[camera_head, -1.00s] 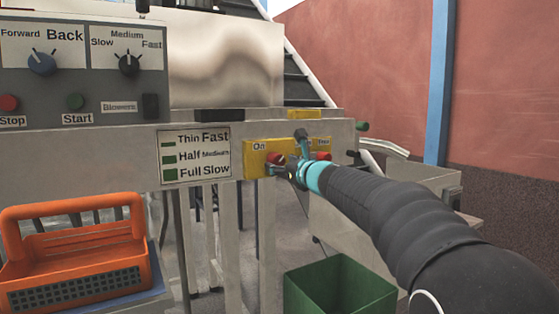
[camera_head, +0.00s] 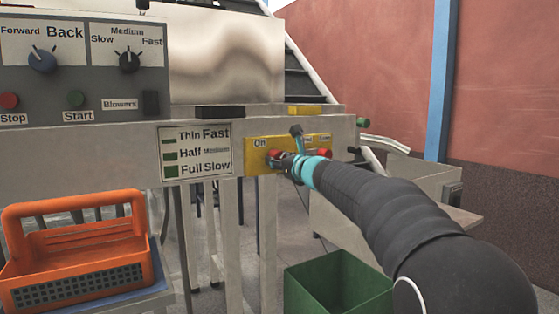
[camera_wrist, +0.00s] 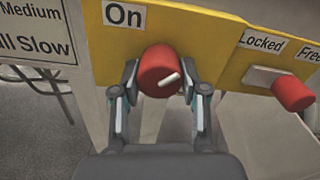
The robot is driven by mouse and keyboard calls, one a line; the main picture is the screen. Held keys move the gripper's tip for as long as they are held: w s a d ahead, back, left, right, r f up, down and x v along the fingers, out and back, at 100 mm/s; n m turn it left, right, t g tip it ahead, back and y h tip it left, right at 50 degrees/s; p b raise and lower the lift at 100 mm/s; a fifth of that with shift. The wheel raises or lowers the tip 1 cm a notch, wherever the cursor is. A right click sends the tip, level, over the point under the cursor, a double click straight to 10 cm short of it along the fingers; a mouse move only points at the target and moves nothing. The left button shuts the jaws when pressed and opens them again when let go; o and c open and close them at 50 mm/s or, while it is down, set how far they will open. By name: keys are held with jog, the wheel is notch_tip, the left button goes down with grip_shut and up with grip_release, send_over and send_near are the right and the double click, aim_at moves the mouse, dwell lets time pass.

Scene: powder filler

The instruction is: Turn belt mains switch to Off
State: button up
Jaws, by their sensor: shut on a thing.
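The belt mains switch is a red round knob (camera_wrist: 160,72) with a white pointer line on a yellow plate (camera_wrist: 218,35). An "On" label (camera_wrist: 124,15) sits above it. In the wrist view the white line slants, its upper end to the right. My gripper (camera_wrist: 160,88) has one finger on each side of the knob and is shut on it. In the head view the knob (camera_head: 274,155) shows just beyond my gripper (camera_head: 283,161), which partly hides it and the plate.
A second red knob (camera_wrist: 293,92) with "Locked" and "Free" labels is to the right on the same plate. A green bin (camera_head: 337,284) stands below. An orange basket (camera_head: 76,255) is at the lower left. The control panel (camera_head: 84,70) is at the upper left.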

jog(key=n+b, duration=0.3)
jog(key=shift+d+f+n+b, duration=0.1)
jog(key=shift+f+n+b, duration=0.1)
jog(key=shift+n+b, duration=0.2)
jog(key=n+b, duration=0.3)
jog(key=n, duration=0.2)
jog(key=shift+w+r+b, duration=0.1)
jog(key=shift+b, duration=0.3)
jog(key=n+b, duration=0.2)
jog(key=n, duration=0.3)
jog(key=shift+r+b, duration=0.1)
jog(key=shift+b, duration=0.3)
jog(key=shift+r+n+b, duration=0.1)
jog(key=shift+n+b, duration=0.85)
jog(key=shift+n, duration=0.95)
jog(key=o, duration=1.1)
jog(key=shift+d, duration=0.1)
